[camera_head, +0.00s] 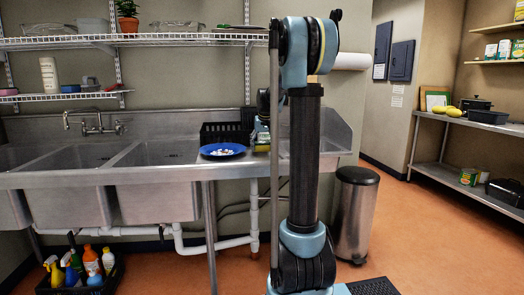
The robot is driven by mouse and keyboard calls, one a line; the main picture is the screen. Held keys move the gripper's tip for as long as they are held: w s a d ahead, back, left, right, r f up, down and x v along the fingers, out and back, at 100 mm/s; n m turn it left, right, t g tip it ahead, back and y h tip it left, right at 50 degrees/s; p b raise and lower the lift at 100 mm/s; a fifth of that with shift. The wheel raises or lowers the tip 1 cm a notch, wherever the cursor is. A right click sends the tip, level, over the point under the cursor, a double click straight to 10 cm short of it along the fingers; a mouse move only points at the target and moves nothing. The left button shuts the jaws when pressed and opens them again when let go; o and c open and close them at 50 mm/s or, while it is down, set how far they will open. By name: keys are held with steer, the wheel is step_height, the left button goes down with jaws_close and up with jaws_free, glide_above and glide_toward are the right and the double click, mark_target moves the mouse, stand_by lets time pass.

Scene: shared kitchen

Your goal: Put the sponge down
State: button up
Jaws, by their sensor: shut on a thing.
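My gripper (261,138) shows small, just left of my arm's dark upright link, over the steel counter (190,178) to the right of the blue plate. It is shut on the sponge (261,148), a small yellow-green piece at its lower end. The sponge is close to the counter's front part. I cannot tell whether it touches the surface. My arm hides the area just to the right.
A blue plate (235,153) with white bits on it lies left of my gripper. A black crate (213,133) stands behind it. Steel sink basins (155,153) are to the left. A trash bin (356,215) stands on the floor at the right.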

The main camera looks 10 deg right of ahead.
steer(key=shift+f, duration=0.7)
steer(key=o, duration=0.9)
steer(key=v, duration=1.2)
steer(key=shift+s, duration=0.15)
